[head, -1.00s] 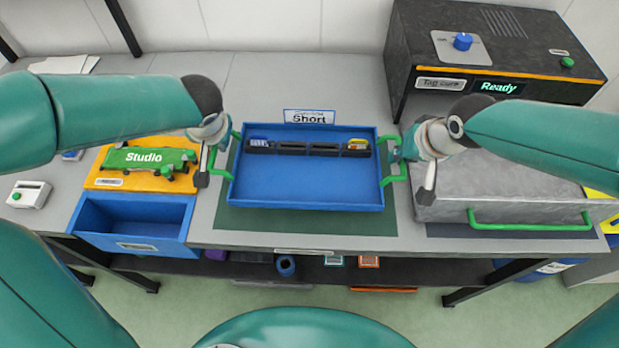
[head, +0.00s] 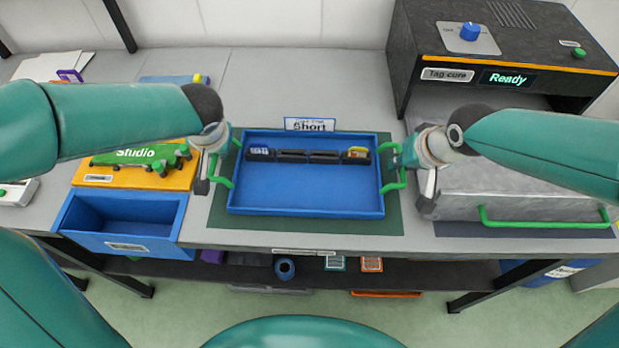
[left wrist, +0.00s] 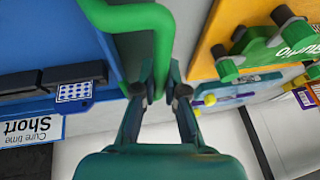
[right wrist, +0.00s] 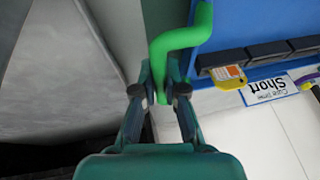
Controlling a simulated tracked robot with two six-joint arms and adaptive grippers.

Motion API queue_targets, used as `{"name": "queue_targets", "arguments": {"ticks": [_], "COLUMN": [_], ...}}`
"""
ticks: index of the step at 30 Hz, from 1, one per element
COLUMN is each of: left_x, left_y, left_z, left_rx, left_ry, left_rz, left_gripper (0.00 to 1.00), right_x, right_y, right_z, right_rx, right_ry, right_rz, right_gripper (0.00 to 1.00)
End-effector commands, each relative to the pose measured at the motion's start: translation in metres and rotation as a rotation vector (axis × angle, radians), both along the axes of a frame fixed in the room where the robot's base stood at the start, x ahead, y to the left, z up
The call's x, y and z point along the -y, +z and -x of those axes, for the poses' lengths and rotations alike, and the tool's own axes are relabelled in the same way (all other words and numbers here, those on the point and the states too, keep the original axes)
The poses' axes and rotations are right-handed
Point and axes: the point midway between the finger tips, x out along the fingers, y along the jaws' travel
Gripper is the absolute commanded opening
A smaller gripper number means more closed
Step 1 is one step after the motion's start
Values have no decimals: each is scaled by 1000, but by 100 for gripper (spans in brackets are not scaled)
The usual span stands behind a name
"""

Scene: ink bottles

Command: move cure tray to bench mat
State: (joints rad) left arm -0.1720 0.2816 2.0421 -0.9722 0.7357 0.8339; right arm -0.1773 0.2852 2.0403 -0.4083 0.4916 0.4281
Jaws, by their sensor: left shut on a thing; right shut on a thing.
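The cure tray (head: 300,192) is a shallow blue tray with a green handle on each side. A dark rack strip (head: 310,157) lies along its back part, with small tags at both ends. The tray is level over the dark green bench mat (head: 300,226), whose edges show at the front and sides. I cannot tell whether its underside touches the mat. My left gripper (left wrist: 160,95) is shut on the left handle (left wrist: 160,45). My right gripper (right wrist: 160,95) is shut on the right handle (right wrist: 178,40).
A "Short" cure time sign (head: 310,125) stands behind the tray. The "Tag cure" machine (head: 500,60) reads Ready at the back right, with a grey box (head: 520,195) before it. At left are an orange stand (head: 95,178) and an open blue drawer (head: 125,240).

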Motion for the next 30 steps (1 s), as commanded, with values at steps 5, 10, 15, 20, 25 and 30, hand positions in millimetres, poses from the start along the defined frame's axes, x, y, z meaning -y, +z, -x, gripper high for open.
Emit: {"name": "queue_targets", "arguments": {"ticks": [5, 10, 15, 20, 25, 30], "left_x": [0, 0, 1, 3, 9, 16], "left_y": [-2, -2, -1, 10, 36, 68], "left_z": [0, 0, 0, 3, 14, 27], "left_rx": [0, 0, 1, 4, 7, 7], "left_ry": [-1, -1, -1, 0, -2, -2], "left_rz": [0, 0, 0, 1, 2, 2], "left_gripper": [32, 36, 36, 36, 36, 36], "right_x": [0, 0, 0, 0, 0, 0], "right_y": [-2, -2, -2, -2, -2, -2], "right_z": [0, 0, 0, 0, 0, 0], "right_rx": [0, 0, 0, 0, 0, 0], "right_ry": [0, -1, -1, -1, -1, -1], "right_rz": [0, 0, 0, 0, 0, 0], "right_gripper": [32, 36, 36, 36, 36, 36]}}
